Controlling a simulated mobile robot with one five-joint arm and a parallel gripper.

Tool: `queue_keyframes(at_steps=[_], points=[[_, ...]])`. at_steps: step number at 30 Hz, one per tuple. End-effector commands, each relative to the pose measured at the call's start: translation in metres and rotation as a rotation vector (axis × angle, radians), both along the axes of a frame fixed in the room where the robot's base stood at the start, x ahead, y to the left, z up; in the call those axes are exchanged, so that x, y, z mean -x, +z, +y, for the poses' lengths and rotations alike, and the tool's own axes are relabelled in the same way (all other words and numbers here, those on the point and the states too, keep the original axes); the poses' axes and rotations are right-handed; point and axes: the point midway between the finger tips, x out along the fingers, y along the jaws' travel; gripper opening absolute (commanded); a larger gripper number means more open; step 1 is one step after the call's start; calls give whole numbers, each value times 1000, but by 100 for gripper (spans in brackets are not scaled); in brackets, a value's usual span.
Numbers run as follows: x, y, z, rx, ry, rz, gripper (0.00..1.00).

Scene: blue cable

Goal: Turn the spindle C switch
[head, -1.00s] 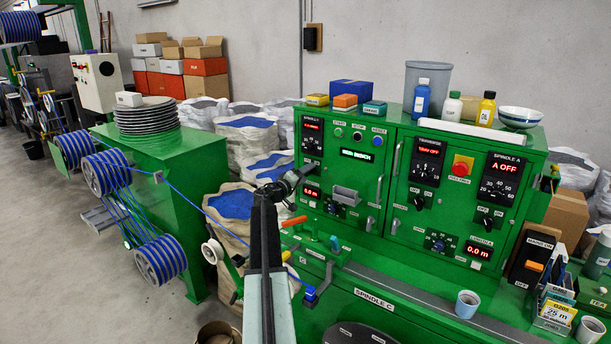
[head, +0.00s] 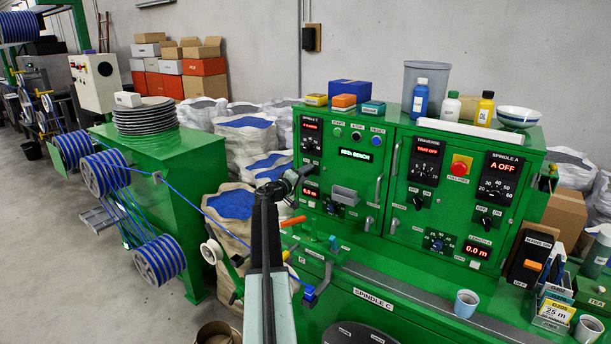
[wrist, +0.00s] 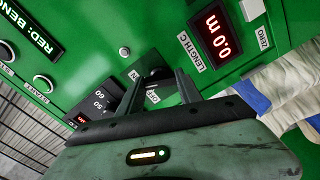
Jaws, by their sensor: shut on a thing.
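The spindle C switch is a dark knob (wrist: 154,80) on the green control panel, between the spindle C scale and the length C display in the wrist view. My gripper (wrist: 160,76) has its two fingers on either side of the knob and is shut on it. In the head view my gripper (head: 299,174) reaches the left panel just below the black spindle C display (head: 311,137) and hides the switch. The knob's pointer direction cannot be made out. The length C display (wrist: 222,34) reads 0.0 m.
A grey holder (head: 345,195) sticks out of the panel right of my gripper. An orange-handled lever (head: 293,221) is below it. Bags of blue granules (head: 232,205) stand to the left. Other switches, including the spindle A switch (head: 486,222), are further right.

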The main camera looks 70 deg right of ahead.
Motion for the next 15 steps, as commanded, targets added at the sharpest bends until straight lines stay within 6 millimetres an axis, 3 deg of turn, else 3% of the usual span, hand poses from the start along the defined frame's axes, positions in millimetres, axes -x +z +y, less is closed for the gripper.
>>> queue_keyframes(at_steps=[15], points=[[-2,2,-2,-113,6,450,1]])
